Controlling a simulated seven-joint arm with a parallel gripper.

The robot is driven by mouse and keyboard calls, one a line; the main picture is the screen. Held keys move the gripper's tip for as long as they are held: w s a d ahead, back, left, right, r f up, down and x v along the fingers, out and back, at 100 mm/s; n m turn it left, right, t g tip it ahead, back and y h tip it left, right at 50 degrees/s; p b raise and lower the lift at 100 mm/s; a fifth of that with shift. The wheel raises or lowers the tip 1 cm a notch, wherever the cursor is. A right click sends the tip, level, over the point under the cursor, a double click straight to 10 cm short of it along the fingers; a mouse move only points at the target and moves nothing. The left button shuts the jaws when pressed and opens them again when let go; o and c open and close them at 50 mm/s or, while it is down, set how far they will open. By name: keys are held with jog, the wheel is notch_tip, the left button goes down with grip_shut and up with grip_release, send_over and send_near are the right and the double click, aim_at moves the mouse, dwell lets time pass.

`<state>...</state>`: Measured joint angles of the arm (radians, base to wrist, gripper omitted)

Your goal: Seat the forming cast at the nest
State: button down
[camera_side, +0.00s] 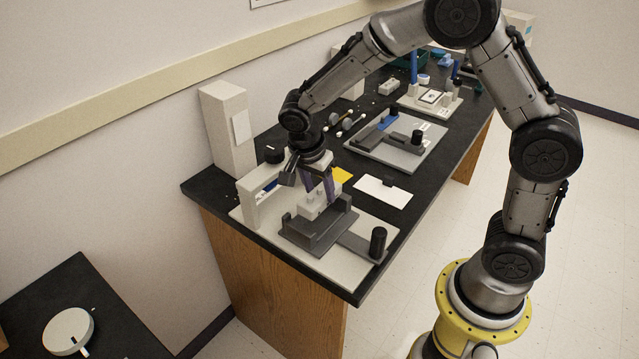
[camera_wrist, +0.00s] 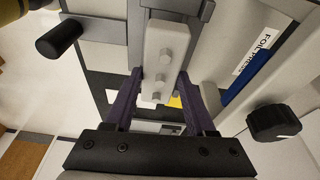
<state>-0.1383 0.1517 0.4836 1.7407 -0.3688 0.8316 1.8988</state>
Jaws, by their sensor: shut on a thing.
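The nest appears to be the dark grey stepped fixture (camera_side: 316,236) on a pale base plate. The cast is at the fixture's back side, its far end overlapping grey walls (camera_wrist: 175,6) in the wrist view. I cannot tell whether it touches the fixture.
A pale upright frame (camera_side: 251,208) with a black knob (camera_wrist: 273,122) stands close beside my gripper. A label reading FOIL PRESS (camera_wrist: 252,45) lies near it. A black post handle (camera_side: 378,242) stands at the plate's front. A second fixture plate (camera_side: 398,155) lies farther back.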

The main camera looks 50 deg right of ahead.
aim_at(317, 196)
jog(key=shift+f, duration=2.2)
jog(key=shift+f, duration=0.95)
jog(key=shift+c, duration=0.8)
grip_release()
jog(key=v, duration=1.3)
jog(key=shift+w+a+r, duration=0.1)
jog(key=shift+r, duration=0.3)
